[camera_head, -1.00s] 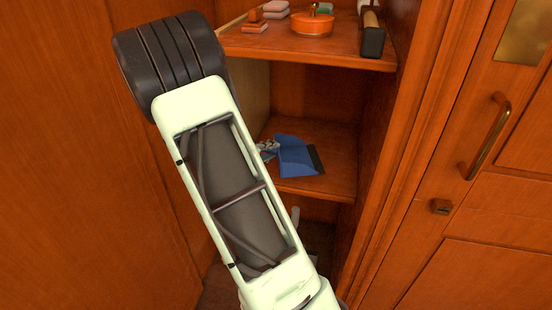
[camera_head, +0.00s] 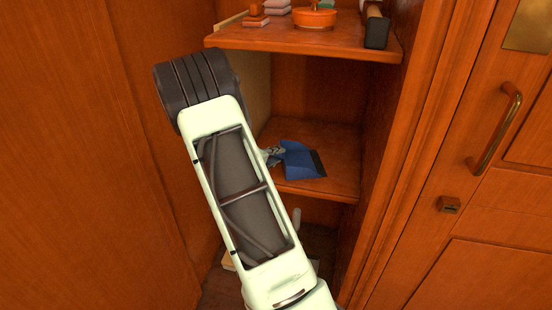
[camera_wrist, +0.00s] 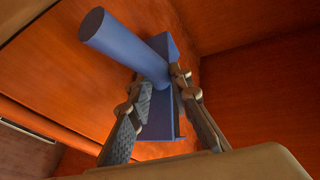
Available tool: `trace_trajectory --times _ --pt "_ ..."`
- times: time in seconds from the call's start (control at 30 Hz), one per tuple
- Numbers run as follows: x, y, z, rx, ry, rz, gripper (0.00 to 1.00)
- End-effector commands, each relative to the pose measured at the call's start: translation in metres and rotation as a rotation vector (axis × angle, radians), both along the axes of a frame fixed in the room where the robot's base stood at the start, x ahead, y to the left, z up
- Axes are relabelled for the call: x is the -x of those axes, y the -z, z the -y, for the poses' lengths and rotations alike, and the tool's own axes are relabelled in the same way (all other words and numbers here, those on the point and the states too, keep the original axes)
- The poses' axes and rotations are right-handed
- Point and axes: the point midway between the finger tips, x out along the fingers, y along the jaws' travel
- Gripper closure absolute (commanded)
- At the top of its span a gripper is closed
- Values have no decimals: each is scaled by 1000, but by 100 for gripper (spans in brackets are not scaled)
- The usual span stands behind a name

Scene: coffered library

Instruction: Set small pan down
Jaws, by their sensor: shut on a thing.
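The small pan (camera_head: 303,162) is a blue dustpan-like piece with a flat body and a dark edge. In the head view it is at the middle shelf (camera_head: 335,142) of the open cabinet. I cannot tell if it rests on the shelf or hangs just above it. My gripper (camera_head: 273,155) shows only partly, at the pan's left side, behind my arm. In the wrist view my gripper (camera_wrist: 160,88) is shut on the pan, one finger on each side. The thick round blue handle (camera_wrist: 130,45) points toward the upper left there.
The upper shelf (camera_head: 290,40) holds an orange pot (camera_head: 314,19), a dark-ended block (camera_head: 376,32) and small stacked pieces (camera_head: 256,18). The cabinet's right wall (camera_head: 385,130) is close to the pan. A door with a brass handle (camera_head: 497,130) stands at right.

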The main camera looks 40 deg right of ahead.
Motion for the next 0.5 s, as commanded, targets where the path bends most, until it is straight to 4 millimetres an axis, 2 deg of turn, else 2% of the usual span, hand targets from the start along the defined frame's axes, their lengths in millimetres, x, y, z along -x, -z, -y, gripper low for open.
trace_trajectory --times 0.23,0.27,0.4,0.5 --pt "0 2 0 1 0 -1 100" --pt "0 2 0 0 0 -1 79" --pt "0 2 0 0 0 0 64" --pt "0 2 0 0 0 0 64"
